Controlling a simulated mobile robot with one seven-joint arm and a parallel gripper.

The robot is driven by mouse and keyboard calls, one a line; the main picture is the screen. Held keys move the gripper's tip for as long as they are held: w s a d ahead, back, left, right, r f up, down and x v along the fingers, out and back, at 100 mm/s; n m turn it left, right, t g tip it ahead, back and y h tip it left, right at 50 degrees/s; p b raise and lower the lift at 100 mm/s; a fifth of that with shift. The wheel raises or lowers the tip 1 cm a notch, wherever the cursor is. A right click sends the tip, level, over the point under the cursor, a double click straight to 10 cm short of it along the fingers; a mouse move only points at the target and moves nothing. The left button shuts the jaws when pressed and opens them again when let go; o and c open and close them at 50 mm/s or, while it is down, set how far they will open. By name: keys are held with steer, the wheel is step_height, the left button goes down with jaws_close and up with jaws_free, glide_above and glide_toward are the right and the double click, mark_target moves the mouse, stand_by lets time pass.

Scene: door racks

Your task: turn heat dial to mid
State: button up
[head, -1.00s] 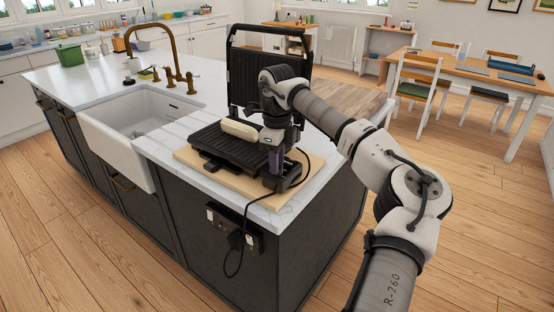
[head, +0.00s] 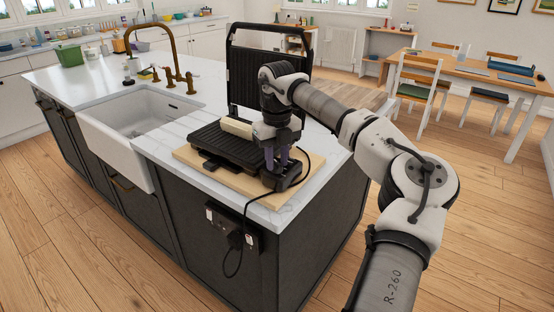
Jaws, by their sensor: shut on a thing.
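The contact grill (head: 225,148) stands open on a wooden board (head: 187,155) at the island's corner, its ribbed lid (head: 253,75) raised. A pale bread-like roll (head: 237,128) lies on the lower plate. A dark control block (head: 290,180) sits at the grill's right end. My gripper (head: 281,170) points down onto the top of this block. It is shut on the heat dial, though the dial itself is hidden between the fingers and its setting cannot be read.
A black cord runs from the grill to an outlet (head: 232,228) on the island's side. The white sink (head: 130,130) and brass tap (head: 165,60) are to the left. The marble counter (head: 180,198) in front of the board is clear.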

steer(key=m, duration=0.4)
steer(key=shift+m+b, duration=0.3)
steer(key=shift+b, duration=0.1)
steer(key=m+b, duration=0.1)
steer(key=m, duration=0.4)
steer(key=shift+m, duration=0.3)
steer(key=m+b, duration=0.1)
steer(key=m, duration=0.4)
steer(key=m+b, duration=0.1)
steer(key=m, duration=0.3)
steer(key=shift+m, duration=0.4)
steer(key=o, duration=1)
steer(key=shift+r, duration=0.1)
